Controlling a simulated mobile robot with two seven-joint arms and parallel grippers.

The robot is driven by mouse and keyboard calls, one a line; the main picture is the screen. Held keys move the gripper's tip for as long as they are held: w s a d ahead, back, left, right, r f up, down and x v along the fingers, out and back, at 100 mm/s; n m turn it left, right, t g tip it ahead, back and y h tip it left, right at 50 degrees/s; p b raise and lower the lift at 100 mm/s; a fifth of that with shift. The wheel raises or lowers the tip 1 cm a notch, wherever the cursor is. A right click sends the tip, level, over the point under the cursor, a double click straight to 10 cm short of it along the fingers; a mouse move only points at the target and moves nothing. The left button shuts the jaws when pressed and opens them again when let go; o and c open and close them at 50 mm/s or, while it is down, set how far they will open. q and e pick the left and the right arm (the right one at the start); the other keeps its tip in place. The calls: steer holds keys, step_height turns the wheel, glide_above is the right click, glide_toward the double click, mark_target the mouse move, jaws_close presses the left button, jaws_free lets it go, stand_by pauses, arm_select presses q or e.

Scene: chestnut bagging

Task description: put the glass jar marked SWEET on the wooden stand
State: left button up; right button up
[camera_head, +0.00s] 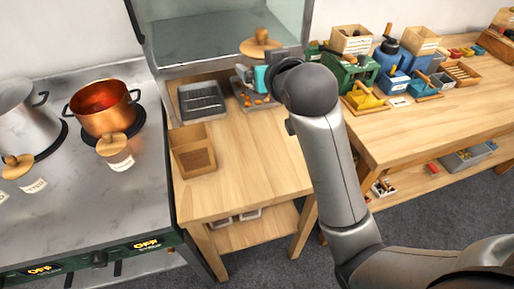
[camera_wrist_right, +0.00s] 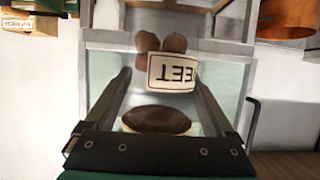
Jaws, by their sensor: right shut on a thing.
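My right gripper (camera_wrist_right: 157,105) is shut on the glass jar marked SWEET. In the right wrist view its white label (camera_wrist_right: 172,72) is upside down and shows "EET", with brown chestnuts beside it and a dark brown oval, apparently the lid (camera_wrist_right: 157,120), between the fingers. In the head view my right arm hides the grip, and a knobbed wooden lid (camera_head: 262,44) shows beyond it, in front of the glass cabinet. My left gripper is not in view.
Two wooden-lidded jars with labels (camera_head: 122,163) (camera_head: 35,186) stand on the stove, near a copper pot (camera_head: 103,110) and a steel pot. Bins crowd the right bench (camera_head: 400,130).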

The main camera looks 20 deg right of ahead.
steer(key=f, duration=0.1)
steer(key=f+p, duration=0.1)
steer(key=shift+w+d+f, duration=0.25)
steer(key=shift+w+f, duration=0.15)
steer(key=shift+a+f+b, duration=0.1)
steer(key=shift+f+b, duration=2.45)
steer(key=shift+f, duration=7.5)
steer(key=shift+f, duration=0.1)
steer(key=shift+f, duration=0.1)
steer(key=o, duration=1.5)
steer(key=shift+r, duration=0.2)
steer(key=p+v, duration=0.2)
steer(key=v, duration=1)
steer(key=shift+f, duration=0.1)
